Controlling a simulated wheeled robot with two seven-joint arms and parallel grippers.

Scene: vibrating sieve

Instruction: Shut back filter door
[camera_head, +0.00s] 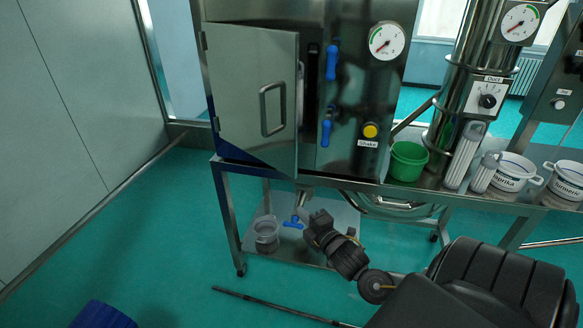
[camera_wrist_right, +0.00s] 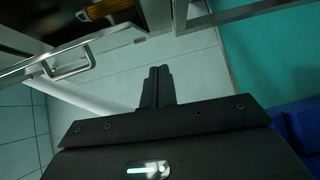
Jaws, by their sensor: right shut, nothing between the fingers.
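The metal filter door (camera_head: 240,95) on the front of the steel machine stands ajar, hinged at its left, with its free right edge swung outward. Its bar handle (camera_head: 272,108) faces the room. The handle also shows at the left of the right wrist view (camera_wrist_right: 70,62). My right gripper (camera_head: 318,222) is low, below the door's lower right corner and apart from the handle. In the right wrist view its two black fingers (camera_wrist_right: 157,86) are together, with nothing between them. My left gripper is in neither view.
Blue handles (camera_head: 331,62) and a yellow shake button (camera_head: 370,131) are right of the door. A green bucket (camera_head: 407,160) and white pots (camera_head: 512,172) stand on the bench. A grey bucket (camera_head: 266,234) is on the lower shelf. Floor at left is clear, except a blue object (camera_head: 102,315).

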